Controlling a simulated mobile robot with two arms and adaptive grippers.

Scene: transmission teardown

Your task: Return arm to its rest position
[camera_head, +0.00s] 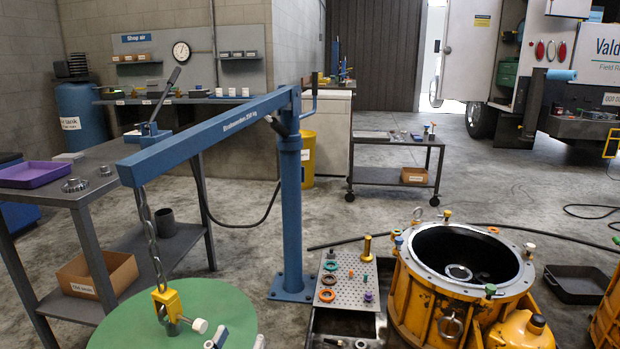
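Parts that look like my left gripper's fingertips (236,342) barely enter at the bottom edge, over the round green surface (160,318). Most of the gripper is cut off, so its opening cannot be told. A yellow hook block (170,304) hangs just left of it on a chain (150,238), apart from those tips as far as I can see. The chain drops from the end of the blue crane arm (215,132), which reaches left and forward from its blue post (291,210). My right gripper is not in view.
An orange transmission housing (420,300) stands open at the right, beside a perforated tray (345,287) with rings and small parts. A grey workbench (100,180) with a purple tray (38,174) is at the left. A low cart (395,175) stands behind. Open floor lies between.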

